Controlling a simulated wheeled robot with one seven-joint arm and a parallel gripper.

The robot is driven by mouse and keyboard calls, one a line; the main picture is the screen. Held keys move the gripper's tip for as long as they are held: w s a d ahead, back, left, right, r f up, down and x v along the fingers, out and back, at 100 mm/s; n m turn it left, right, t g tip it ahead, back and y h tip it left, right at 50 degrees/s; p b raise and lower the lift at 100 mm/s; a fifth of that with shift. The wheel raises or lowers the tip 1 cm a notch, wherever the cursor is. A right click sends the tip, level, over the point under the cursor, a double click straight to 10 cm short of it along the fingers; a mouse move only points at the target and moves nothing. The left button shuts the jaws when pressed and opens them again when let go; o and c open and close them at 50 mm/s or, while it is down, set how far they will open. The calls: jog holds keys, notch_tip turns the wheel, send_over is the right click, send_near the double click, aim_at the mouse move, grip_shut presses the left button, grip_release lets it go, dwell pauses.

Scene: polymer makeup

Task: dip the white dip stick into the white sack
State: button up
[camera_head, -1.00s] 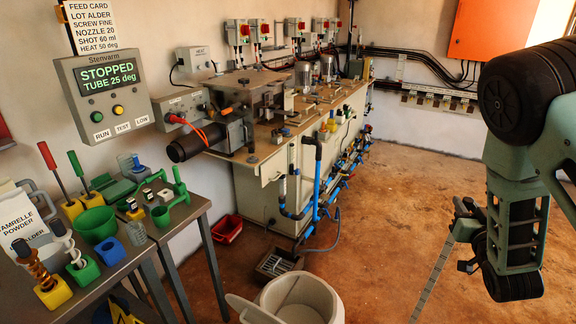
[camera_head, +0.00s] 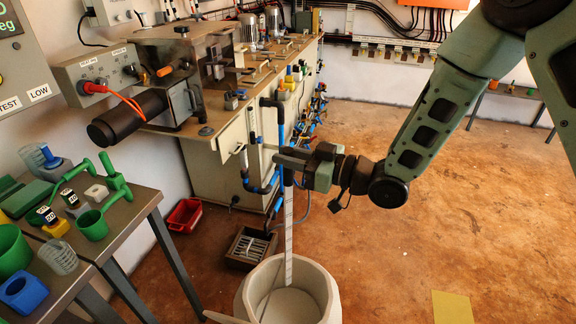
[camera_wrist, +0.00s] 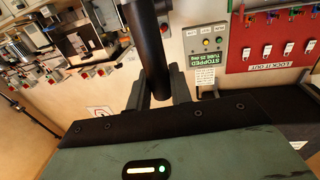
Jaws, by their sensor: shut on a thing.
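The white dip stick (camera_head: 288,225) hangs nearly upright from my gripper (camera_head: 290,160), with faint marks along it. My gripper is shut on its upper end. The white sack (camera_head: 328,300) stands on the floor at the bottom of the head view, a round, thick-rimmed, open-topped body. The stick's lower end overlaps the sack's opening in the picture; I cannot tell how far it is below the rim. In the wrist view a dark rod-like part (camera_wrist: 150,45) rises between my gripper's fingers (camera_wrist: 160,92); the sack is not seen there.
A table (camera_head: 150,195) with green scoops and cups stands at left. The machine bench (camera_head: 215,170) with blue pipes is behind the stick. A red bin (camera_head: 185,215) and a dark crate (camera_head: 250,248) sit on the floor. The floor at right is clear except for a yellow sheet (camera_head: 452,307).

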aim_at(289, 271)
jog(key=shift+s+a+r, duration=0.1)
jog(key=shift+s+a, duration=0.05)
jog(key=shift+f+b, duration=0.3)
jog(key=shift+b, duration=0.1)
notch_tip(289, 271, down, 42)
jog(key=b, duration=3.4)
jog(key=shift+r, duration=0.1)
jog(key=shift+f+b, duration=0.6)
jog(key=shift+f, duration=0.15)
